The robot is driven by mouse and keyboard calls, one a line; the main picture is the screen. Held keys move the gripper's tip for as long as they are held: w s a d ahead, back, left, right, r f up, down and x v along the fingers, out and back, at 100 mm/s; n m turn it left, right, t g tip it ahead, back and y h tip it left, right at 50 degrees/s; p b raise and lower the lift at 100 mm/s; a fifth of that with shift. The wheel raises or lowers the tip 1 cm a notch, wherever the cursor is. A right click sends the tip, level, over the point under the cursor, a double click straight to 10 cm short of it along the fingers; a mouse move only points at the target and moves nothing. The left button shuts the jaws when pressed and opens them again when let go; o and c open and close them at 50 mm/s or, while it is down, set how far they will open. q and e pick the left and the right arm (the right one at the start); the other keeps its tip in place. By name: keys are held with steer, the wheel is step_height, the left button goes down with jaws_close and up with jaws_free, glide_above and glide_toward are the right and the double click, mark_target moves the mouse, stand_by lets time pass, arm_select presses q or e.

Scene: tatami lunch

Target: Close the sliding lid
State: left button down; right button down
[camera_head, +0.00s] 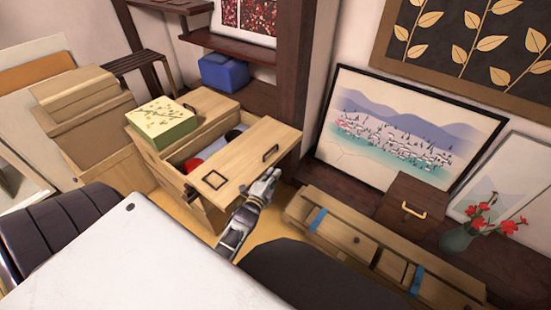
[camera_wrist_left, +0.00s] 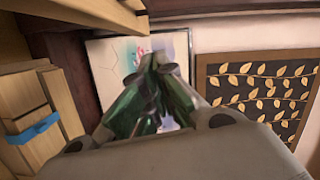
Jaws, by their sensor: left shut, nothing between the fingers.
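The sliding lid (camera_head: 250,160) is a light wooden panel on a wooden chest (camera_head: 152,160). It has a dark handle near its far right end and a dark square frame near its front left corner. The lid sits toward the right, leaving an opening beside it where red, white and dark items (camera_head: 194,164) show. My left gripper (camera_head: 272,177) is shut and empty, close to the lid's right front edge; I cannot tell whether it touches. In the left wrist view its fingertips (camera_wrist_left: 154,60) are together. My right gripper is not in view.
A green box with a floral top (camera_head: 163,117) stands on the chest's left part. A long wooden box with blue bands (camera_head: 350,240) lies to the right of my left gripper. A small drawer box (camera_head: 412,203) and a vase of red flowers (camera_head: 460,238) stand farther right.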

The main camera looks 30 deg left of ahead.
mark_target(275, 155)
arm_select(q)
steer(key=shift+w, duration=0.2)
